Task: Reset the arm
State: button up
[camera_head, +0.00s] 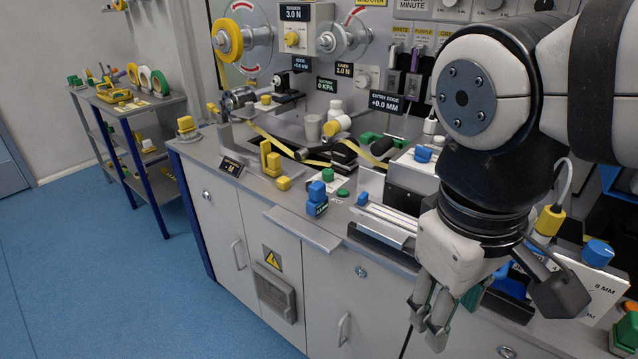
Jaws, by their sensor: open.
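My arm hangs at the right of the head view, black and white with a grey round joint cap. My gripper (430,322) points down at its lower end, in front of the counter's front edge. Its grey fingers are apart and nothing shows between them. Part of the gripper's far side is hidden by its own body. The strip coating machine stands behind, with a yellow strip (272,140) running from the yellow reel (228,40) side across the counter.
A shelf cart (143,106) with rolls stands at left. The blue floor (110,255) there is clear.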

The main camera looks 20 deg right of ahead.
jog(key=shift+s+a+f+m+t+y, duration=0.2)
jog(key=shift+s+a+m+t+y, duration=0.2)
jog(key=shift+s+a+m+y, duration=0.55)
jog(key=shift+w+a+r, duration=0.1)
jog(key=shift+w, duration=0.05)
notch_tip(320, 180, up, 18)
jog(key=t+p, duration=0.3)
jog(key=p, duration=1.3)
jog(key=shift+h, duration=0.25)
